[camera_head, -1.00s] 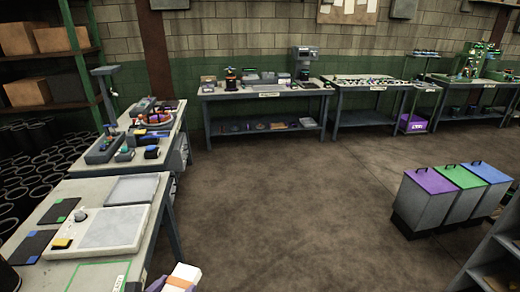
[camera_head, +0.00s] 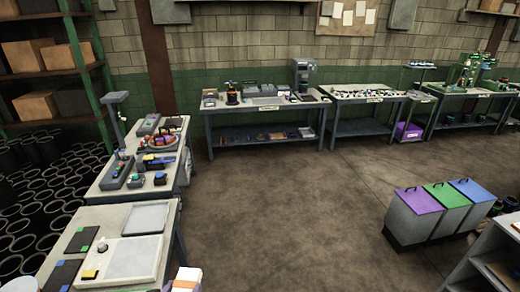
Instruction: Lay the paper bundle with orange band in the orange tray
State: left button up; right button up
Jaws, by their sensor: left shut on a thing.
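The paper bundle (camera_head: 190,273) is a white block with an orange band, seen at the bottom edge of the head view. My left gripper (camera_head: 170,286) is shut on it; only a small part of the gripper shows, and the lower part of the bundle is cut off by the frame. The bundle is in front of the near left bench's right edge. I cannot make out an orange tray for certain. My right gripper is not in view.
The near left bench (camera_head: 92,218) carries a pale flat tray (camera_head: 147,217), a white board (camera_head: 133,258) and dark pads. A cluttered bench (camera_head: 110,180) stands beyond it. Lidded bins (camera_head: 418,200) stand at the right. The middle floor (camera_head: 290,190) is clear.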

aim_at(178, 287)
pick_arm(q)
notch_tip(178, 287, up, 3)
jog(key=p, duration=0.3)
jog(key=shift+s+r+y, duration=0.15)
jog(key=shift+r+y, duration=0.05)
jog(key=shift+y, duration=0.1)
jog(key=shift+r+n+p, duration=0.2)
jog(key=shift+n+p, duration=0.1)
jog(key=shift+p, duration=0.25)
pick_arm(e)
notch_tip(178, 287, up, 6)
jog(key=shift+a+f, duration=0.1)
pick_arm(q)
jog(key=shift+s+f, duration=0.1)
